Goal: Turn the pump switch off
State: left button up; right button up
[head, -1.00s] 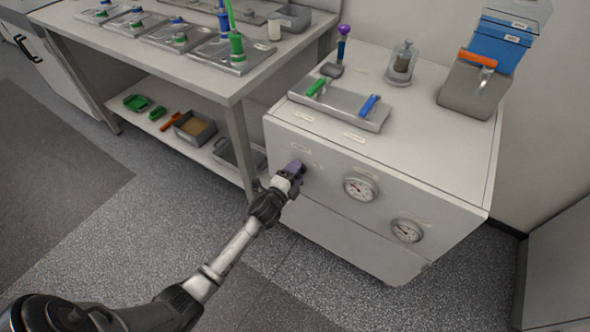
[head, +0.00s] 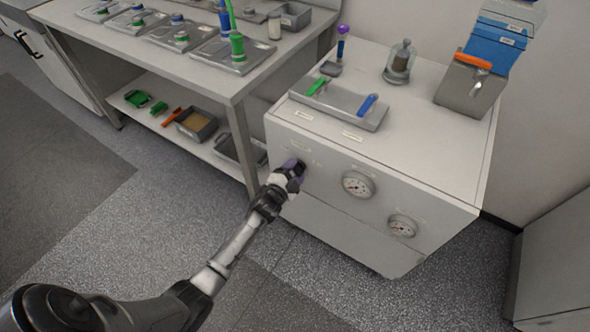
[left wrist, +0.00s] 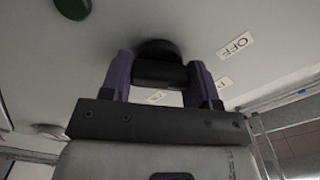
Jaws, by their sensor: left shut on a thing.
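The pump switch is a black knob (left wrist: 158,70) on the front panel of the white cabinet (head: 325,215). In the left wrist view it sits between the two purple fingers of my left gripper (left wrist: 160,80), which is shut on it. An "OFF" label (left wrist: 236,46) is on the panel to the right of the knob, with other small labels near it. In the head view my left gripper (head: 293,170) is at the panel's left part and hides most of the knob. My right gripper is not in view.
A tray (head: 338,106) with green and blue handles lies on the cabinet top. A workbench (head: 190,75) stands to the left. The floor in front is clear.

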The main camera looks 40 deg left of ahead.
pick_arm(q)
jog(key=o, duration=0.9)
jog(key=shift+s, duration=0.1)
jog(key=shift+s+r, duration=0.1)
jog(key=shift+s, duration=0.15)
jog(key=shift+s+d+p, duration=0.3)
jog(key=shift+s+p, duration=0.45)
jog(key=shift+s, duration=1.45)
jog(key=shift+s+d+p, duration=0.3)
jog(key=shift+s+p, duration=0.4)
jog(key=shift+s, duration=1.45)
jog(key=shift+s+d+p, duration=0.3)
jog(key=shift+s+p, duration=0.45)
jog(key=shift+s, duration=1.45)
